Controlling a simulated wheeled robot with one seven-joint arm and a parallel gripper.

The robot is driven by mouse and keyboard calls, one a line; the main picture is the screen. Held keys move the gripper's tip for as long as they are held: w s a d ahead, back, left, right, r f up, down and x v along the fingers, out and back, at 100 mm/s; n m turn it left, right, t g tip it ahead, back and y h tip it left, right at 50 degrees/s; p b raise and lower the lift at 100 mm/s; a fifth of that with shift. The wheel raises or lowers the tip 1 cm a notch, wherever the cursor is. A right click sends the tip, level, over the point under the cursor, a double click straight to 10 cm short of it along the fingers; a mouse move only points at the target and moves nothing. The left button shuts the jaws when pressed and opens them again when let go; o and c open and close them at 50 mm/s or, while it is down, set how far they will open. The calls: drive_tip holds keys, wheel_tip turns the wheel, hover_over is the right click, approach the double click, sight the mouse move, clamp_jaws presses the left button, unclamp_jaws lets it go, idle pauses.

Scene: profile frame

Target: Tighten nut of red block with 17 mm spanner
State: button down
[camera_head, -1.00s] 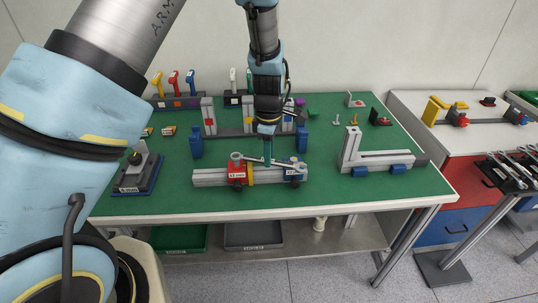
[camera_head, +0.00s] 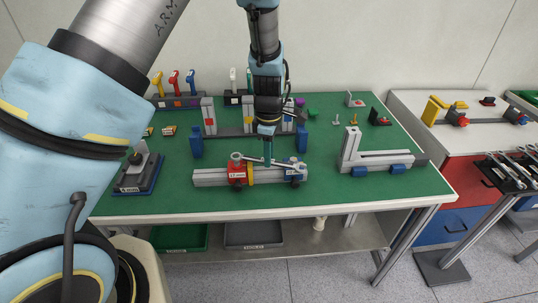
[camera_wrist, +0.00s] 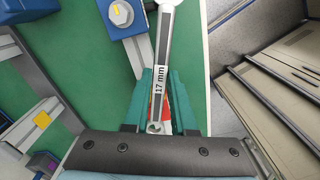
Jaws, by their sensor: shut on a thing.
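The red block (camera_head: 237,174) sits on the left part of the short grey profile (camera_head: 208,177) at the table's front. The silver spanner (camera_head: 250,159) lies across the top of this profile, its left end over the red block's top. Its 17 mm label shows in the wrist view (camera_wrist: 160,85). My gripper (camera_head: 268,161) points down and is shut on the spanner's handle; its teal fingers (camera_wrist: 157,100) flank the handle. I cannot tell how the spanner's end sits on the nut, which is hidden.
A yellow piece (camera_head: 250,173) stands beside the red block, and a blue block (camera_head: 297,174) is at the profile's right. A grey angled frame (camera_head: 378,161) stands to the right. Behind my gripper is a frame with blue feet (camera_head: 196,146). Green table (camera_head: 325,195) is bare in front.

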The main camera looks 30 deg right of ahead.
drive_tip(key=shift+f+b, duration=0.65)
drive_tip(key=shift+f, duration=0.55)
drive_tip(key=shift+w+d, duration=0.15)
drive_tip(key=shift+w, duration=0.05)
drive_tip(key=shift+n, duration=0.3)
drive_tip(key=shift+r, duration=0.2)
drive_tip(key=shift+r+p, duration=1.4)
drive_tip(key=shift+r, duration=0.8)
